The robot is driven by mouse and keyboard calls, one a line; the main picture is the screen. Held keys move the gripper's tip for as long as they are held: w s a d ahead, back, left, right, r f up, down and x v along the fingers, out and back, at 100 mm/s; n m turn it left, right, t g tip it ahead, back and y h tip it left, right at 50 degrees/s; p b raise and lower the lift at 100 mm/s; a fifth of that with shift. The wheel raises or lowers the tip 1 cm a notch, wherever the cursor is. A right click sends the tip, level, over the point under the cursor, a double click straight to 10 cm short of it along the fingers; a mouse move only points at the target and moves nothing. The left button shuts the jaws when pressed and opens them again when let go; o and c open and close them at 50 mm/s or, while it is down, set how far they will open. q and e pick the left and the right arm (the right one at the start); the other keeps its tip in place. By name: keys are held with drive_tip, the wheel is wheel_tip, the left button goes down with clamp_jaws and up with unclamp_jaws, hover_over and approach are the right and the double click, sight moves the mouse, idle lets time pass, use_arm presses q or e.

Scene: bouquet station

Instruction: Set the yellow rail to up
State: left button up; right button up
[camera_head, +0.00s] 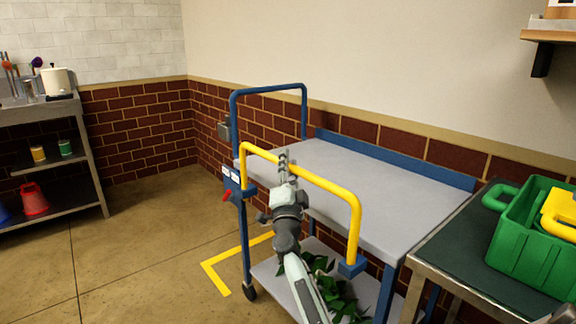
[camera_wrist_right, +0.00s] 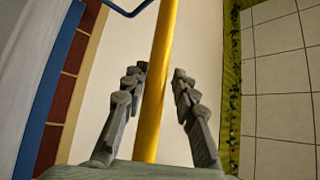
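The yellow rail (camera_head: 328,186) is a bent bar along the near long side of a blue-framed cart with a grey top (camera_head: 365,190). Its two ends sit in blue brackets, and its bar stands above them, at or above the level of the top. My right gripper (camera_head: 284,168) reaches the rail near the middle of its bar. In the wrist view the rail (camera_wrist_right: 158,85) runs between the two fingers of the right gripper (camera_wrist_right: 158,72), with narrow gaps on both sides. The fingers look open. My left gripper is not in view.
A red lever (camera_head: 227,195) and labels are at the cart's left corner. Green leaves (camera_head: 335,290) lie on the lower shelf. A dark-topped table with a green crate (camera_head: 528,255) stands close at right. A steel shelf unit (camera_head: 95,160) is at left. Floor between is clear.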

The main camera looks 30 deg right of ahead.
drive_tip(key=shift+f, duration=0.1)
drive_tip(key=shift+s+a+f, duration=0.15)
drive_tip(key=shift+s+a, duration=0.1)
drive_tip(key=v, duration=1.1)
drive_tip(key=shift+s, duration=0.15)
